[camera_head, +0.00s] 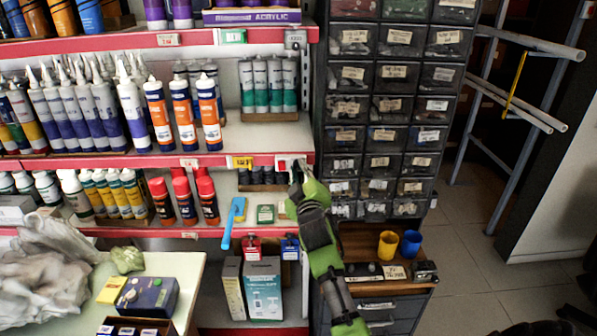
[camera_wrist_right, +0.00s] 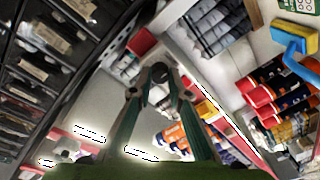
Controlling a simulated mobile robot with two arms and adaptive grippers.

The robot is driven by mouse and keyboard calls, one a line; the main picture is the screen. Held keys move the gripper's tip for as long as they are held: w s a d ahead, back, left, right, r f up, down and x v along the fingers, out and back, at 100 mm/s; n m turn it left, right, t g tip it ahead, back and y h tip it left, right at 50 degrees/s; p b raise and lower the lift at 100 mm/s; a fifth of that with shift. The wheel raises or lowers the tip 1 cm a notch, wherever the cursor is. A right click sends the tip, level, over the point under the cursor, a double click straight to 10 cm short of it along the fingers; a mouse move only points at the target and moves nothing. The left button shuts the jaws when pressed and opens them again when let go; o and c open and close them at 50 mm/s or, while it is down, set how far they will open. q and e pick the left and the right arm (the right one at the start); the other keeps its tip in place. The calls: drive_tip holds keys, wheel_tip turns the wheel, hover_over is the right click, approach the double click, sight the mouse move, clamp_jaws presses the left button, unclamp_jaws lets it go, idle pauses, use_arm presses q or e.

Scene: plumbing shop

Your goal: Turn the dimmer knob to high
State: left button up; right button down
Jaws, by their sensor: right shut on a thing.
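My right gripper (camera_head: 298,172) reaches up to the right end of the red shelf edge in the head view, green arm below it. In the right wrist view the two fingers of the gripper (camera_wrist_right: 158,73) come together and are shut on a small dark round piece, which appears to be the dimmer knob (camera_wrist_right: 159,71). The fingers cover most of the knob, and its setting cannot be read. In the head view the knob is hidden behind the gripper. My left gripper is not in view.
A dark drawer cabinet (camera_head: 384,92) stands close to the right of the gripper. Shelves with tubes and bottles (camera_head: 182,105) are to the left. A table (camera_head: 190,270) with boxes is at lower left.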

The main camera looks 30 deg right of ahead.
drive_tip(key=c, duration=1.9)
unclamp_jaws()
drive_tip(key=v, duration=1.2)
drive_tip(key=shift+f, duration=0.1)
